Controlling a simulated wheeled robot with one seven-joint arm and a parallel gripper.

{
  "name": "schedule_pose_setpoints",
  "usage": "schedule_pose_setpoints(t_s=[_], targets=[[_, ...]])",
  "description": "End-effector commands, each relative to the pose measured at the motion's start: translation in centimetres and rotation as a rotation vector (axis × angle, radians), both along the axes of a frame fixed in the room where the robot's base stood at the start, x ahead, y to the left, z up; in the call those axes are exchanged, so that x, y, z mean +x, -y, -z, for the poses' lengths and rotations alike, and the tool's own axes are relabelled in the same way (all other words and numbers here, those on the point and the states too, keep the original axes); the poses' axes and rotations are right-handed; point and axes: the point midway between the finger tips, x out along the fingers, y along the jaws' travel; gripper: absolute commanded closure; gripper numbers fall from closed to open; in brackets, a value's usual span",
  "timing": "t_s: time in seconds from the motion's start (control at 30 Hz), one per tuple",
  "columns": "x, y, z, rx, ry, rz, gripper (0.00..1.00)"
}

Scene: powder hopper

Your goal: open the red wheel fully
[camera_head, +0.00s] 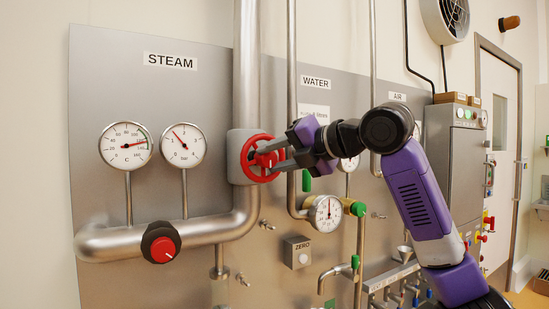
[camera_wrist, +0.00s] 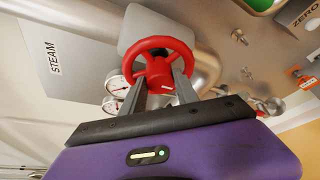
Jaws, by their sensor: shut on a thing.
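The red wheel (camera_head: 247,159) is a round handwheel on a grey valve body (camera_head: 235,173) on the thick steam pipe. My gripper (camera_head: 276,158) reaches it from the right, its fingers at the wheel's hub. In the wrist view the red wheel (camera_wrist: 160,47) is ahead, and the two grey fingers of my gripper (camera_wrist: 160,82) converge on its lower middle, shut on it. A small white mark shows on the red hub. The exact contact is partly hidden by the fingers. How far the wheel is turned cannot be told.
Two gauges (camera_head: 125,145) (camera_head: 183,145) hang left of the wheel under the STEAM label (camera_head: 170,61). A red-and-black knob (camera_head: 161,243) is below left. The water pipe (camera_head: 292,90), a gauge (camera_head: 326,211) and a ZERO box (camera_head: 297,252) stand close by on the right.

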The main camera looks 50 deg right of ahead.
Motion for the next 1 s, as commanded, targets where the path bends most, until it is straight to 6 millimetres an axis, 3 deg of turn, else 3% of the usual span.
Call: schedule_pose_setpoints(t_s=[0.17, 0.2, 0.23, 0.63, 1.0], targets=[[0.0, -0.1, 0.2, -0.002, -0.006, -0.002, 1.0], [0.0, -0.1, 0.3, -0.001, -0.006, -0.002, 0.58], [0.0, -0.1, 0.2, -0.001, -0.006, -0.002, 0.55], [-0.7, 0.1, -0.1, 0.001, -0.001, 0.001, 0.55], [-6.2, 0.3, -1.3, 0.0, -0.001, 0.001, 0.55]])
